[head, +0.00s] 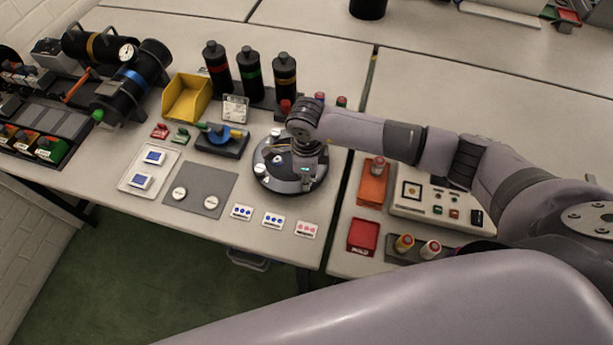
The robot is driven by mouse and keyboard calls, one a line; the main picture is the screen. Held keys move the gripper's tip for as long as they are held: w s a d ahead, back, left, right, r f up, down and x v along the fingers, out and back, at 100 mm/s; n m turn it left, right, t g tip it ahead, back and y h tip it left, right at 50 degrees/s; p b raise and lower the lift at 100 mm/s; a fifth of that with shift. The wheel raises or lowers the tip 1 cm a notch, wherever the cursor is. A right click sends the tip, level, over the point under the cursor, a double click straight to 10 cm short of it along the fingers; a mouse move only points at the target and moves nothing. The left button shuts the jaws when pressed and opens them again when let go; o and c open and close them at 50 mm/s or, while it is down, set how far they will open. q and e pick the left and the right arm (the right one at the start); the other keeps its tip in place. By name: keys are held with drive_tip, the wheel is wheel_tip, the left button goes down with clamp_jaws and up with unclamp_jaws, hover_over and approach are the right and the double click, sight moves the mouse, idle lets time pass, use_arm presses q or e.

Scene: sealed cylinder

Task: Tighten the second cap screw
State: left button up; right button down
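A round dark fixture with a grey top (264,182) stands near the right edge of the left table. Small pale screw-like heads (261,169) show on its left side and at its back. My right arm comes in from the right, and its wrist is above the fixture. My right gripper (307,176) points down at the right part of the fixture. Its fingers are small and partly hidden by the wrist, so I cannot tell whether they hold a screw. My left gripper is not in view.
Three dark bottles (249,75) and a yellow bin (186,97) stand behind. A grey mat (202,192) with two round pale pieces and several small cards lie in front. A red tray (363,237) and a control box (425,198) are on the right table.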

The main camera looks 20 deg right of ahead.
drive_tip(key=c, duration=1.4)
unclamp_jaws()
drive_tip(key=shift+o, duration=0.2)
wheel_tip(320, 180, up, 12)
